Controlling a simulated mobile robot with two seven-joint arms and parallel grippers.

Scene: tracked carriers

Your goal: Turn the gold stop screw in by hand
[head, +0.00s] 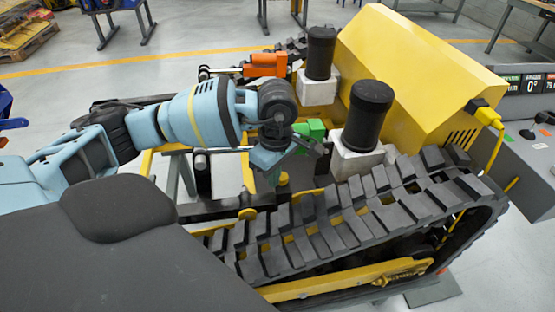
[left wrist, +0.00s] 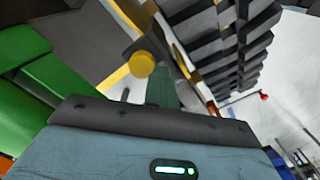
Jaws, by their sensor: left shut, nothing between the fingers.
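A gold round knob, which looks like the stop screw, shows in the left wrist view (left wrist: 141,64), beside a dark bracket and just beyond my gripper's edge. In the head view a small gold piece (head: 283,179) shows just below my left gripper; I take it for the same screw. My left gripper (head: 271,165) points down over the carrier frame, beside the near track, shut and empty. Its fingertips are hard to make out in both views. I cannot tell whether it touches the screw. My right gripper is not in view.
The near rubber track (head: 330,225) runs close to the gripper's right. A green block (head: 309,129) and an orange cylinder (head: 266,64) are on the carrier. Two black-topped posts (head: 368,110) and a yellow hood (head: 410,60) stand behind. A grey console (head: 530,150) stands at right.

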